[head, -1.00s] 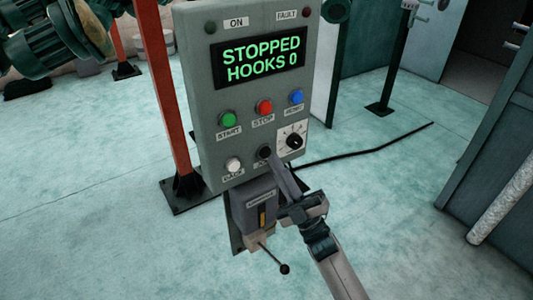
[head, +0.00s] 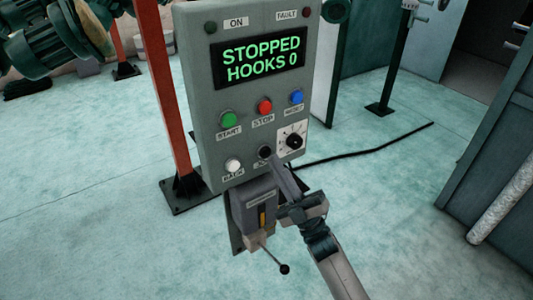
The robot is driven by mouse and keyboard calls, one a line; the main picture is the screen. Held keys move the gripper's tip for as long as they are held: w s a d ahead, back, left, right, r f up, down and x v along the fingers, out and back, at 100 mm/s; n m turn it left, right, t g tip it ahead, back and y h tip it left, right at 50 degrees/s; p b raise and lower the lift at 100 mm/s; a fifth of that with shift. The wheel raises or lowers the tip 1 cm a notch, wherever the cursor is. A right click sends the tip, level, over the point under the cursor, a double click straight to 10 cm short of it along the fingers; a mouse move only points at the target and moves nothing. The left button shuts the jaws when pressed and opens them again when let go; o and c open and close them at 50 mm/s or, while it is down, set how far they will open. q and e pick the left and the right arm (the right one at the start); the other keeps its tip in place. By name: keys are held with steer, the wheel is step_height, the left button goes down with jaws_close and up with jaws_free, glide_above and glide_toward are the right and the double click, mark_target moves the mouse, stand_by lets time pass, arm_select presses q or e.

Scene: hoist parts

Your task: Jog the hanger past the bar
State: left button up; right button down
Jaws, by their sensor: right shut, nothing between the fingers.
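The grey control panel (head: 205,110) stands in the middle of the head view. Its display (head: 259,58) reads STOPPED, HOOKS 0. A black button (head: 265,151) sits low on the panel, its label partly hidden. My right gripper (head: 273,162) is shut and empty, with its fingertips at this button's lower edge; I cannot tell whether they touch it or press it. The green start button (head: 228,119), red stop button (head: 264,106), blue button (head: 297,97) and white button (head: 233,165) are uncovered. I see no hanger or bar that I can identify. My left gripper is out of view.
A black dial (head: 294,141) is right of the black button. Below the panel is a grey box (head: 254,203) with a ball-ended lever (head: 284,268), close to my right gripper. An orange post (head: 167,90) stands left. A black cable (head: 370,151) crosses the floor.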

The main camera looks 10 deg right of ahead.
steer(key=shift+w, duration=0.15)
steer(key=shift+w+a, duration=0.15)
steer(key=shift+w, duration=0.1)
steer(key=shift+w+a+b, duration=0.1)
steer(key=shift+w+b, duration=0.25)
steer(key=shift+b, duration=0.1)
stand_by(1.1)
stand_by(2.0)
steer(key=shift+s+d, duration=0.25)
steer(key=shift+s, duration=0.6)
steer(key=shift+s+d+p, duration=0.25)
steer(key=shift+s+d, duration=0.05)
steer(key=shift+s, duration=0.45)
steer(key=shift+s+d+p, duration=0.2)
steer(key=shift+s+d, duration=0.05)
steer(key=shift+s, duration=0.55)
steer(key=shift+s+d+p, duration=0.25)
steer(key=shift+s+d, duration=0.05)
steer(key=shift+s, duration=0.45)
